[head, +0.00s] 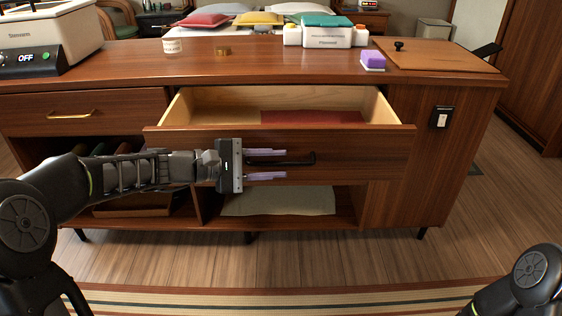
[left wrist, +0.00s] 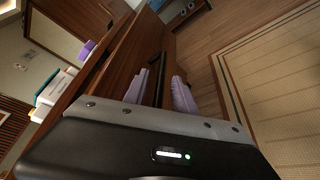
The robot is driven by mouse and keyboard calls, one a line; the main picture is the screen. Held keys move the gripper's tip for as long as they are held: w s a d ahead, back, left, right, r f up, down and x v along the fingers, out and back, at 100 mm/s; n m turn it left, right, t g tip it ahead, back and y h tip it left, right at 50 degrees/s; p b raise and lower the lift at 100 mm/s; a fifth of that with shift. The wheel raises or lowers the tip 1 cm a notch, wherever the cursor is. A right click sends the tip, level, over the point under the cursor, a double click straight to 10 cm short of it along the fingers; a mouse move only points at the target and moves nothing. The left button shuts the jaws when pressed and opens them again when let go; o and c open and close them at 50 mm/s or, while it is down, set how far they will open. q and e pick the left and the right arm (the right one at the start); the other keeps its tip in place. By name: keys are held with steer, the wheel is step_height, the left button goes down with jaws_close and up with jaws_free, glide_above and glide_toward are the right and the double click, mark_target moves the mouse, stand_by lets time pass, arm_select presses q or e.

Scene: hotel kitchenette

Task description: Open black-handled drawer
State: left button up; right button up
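The drawer with the black handle (head: 308,158) stands well open, its wooden front (head: 375,150) pulled out from the counter. Inside, a pale wood interior and a flat dark red thing (head: 310,117) show. My left gripper (head: 284,163) is in front of the drawer, its two purple fingers apart, one above and one below the left part of the handle. It looks open, not closed on the bar. In the left wrist view the dark handle (left wrist: 157,74) shows between the fingers. My right gripper is out of view.
A closed drawer with a brass handle (head: 70,115) is at the left. Below are open shelves, one with a pale folded cloth (head: 278,202). On the countertop stand a purple-topped block (head: 373,60), a white container (head: 327,37) and a tan board (head: 430,57). The floor in front is clear.

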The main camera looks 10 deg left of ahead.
arm_select(q)
steer(key=p+v, duration=0.1)
steer(key=v, duration=0.4)
steer(key=shift+s+a+r, duration=0.15)
steer(key=shift+s+a, duration=0.05)
steer(key=shift+a, duration=0.1)
